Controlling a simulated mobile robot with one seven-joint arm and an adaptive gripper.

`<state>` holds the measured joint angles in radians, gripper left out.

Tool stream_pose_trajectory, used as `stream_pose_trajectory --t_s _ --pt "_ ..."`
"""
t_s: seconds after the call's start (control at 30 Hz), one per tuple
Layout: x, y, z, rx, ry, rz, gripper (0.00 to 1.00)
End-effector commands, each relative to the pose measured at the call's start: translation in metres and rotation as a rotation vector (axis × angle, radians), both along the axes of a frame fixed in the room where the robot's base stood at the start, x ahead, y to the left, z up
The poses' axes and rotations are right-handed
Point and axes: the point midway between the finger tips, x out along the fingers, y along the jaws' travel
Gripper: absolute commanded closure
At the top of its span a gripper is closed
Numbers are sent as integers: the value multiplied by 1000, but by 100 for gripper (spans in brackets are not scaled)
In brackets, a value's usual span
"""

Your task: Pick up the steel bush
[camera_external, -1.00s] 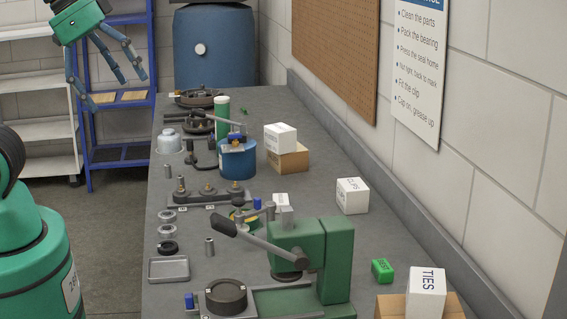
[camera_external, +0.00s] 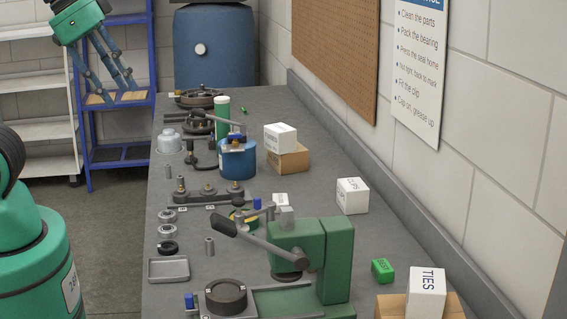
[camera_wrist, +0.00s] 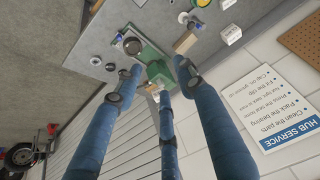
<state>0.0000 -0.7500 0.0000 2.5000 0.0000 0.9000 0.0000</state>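A small upright grey metal cylinder (camera_external: 209,246), which looks like the steel bush, stands on the grey bench between the shallow tray and the green press. Two similar small cylinders stand further back, one at the left edge (camera_external: 168,171) and one beside it (camera_external: 181,184); I cannot tell for certain which is the bush. My gripper (camera_external: 117,92) is at the upper left, in the air off the bench's left side, far from these cylinders. Its three blue fingers are apart with nothing between them. They also show in the wrist view (camera_wrist: 159,76), pointing toward the bench.
The green press (camera_external: 325,260) with its lever fills the near bench. A shallow tray (camera_external: 169,279), bearing rings (camera_external: 167,230), a post fixture (camera_external: 207,196) and a blue tin (camera_external: 238,164) are around the cylinders. White boxes (camera_external: 352,196) stand to the right, toward the wall.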

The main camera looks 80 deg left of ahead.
Motion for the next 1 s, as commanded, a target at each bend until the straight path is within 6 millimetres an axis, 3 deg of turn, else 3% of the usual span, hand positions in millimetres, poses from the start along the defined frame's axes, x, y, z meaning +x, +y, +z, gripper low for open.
stream_pose_trajectory --t_s 0.27,0.47,0.77,1.0 --pt "12 4 -7 5 26 1 61" --pt "42 14 -27 18 88 -3 61" --pt "102 40 -87 35 217 -12 61" --pt "139 66 -154 36 322 -24 61"
